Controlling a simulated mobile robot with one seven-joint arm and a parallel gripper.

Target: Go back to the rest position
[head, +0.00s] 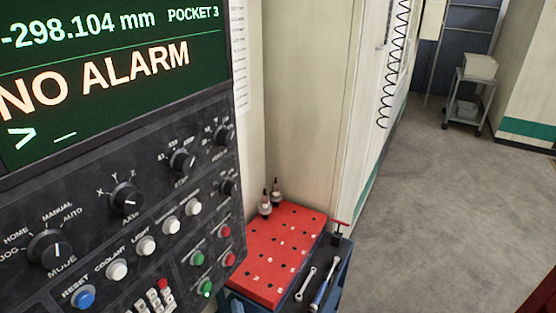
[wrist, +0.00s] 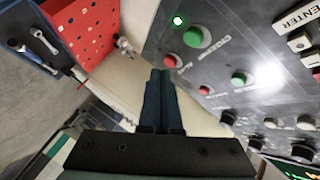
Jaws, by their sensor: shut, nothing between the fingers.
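My gripper (wrist: 159,98) shows in the wrist view with its two dark fingers together and nothing between them. It is in front of the machine's control panel (wrist: 225,75), pointing toward the gap between the panel and the red tool board. I cannot tell its exact distance from the panel. My gripper is not in the head view. In the head view, the control panel (head: 85,205) fills the left side, with knobs and coloured buttons. Its screen (head: 110,75) reads NO ALARM and POCKET 3. A green button light (head: 207,294) is lit.
A red board with holes (head: 275,262) lies on a blue cart right of the panel, with two tool holders (head: 266,204) at its back. Wrenches (head: 322,288) lie beside it. A grey trolley (head: 468,100) stands far back. The floor (head: 430,215) at the right is clear.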

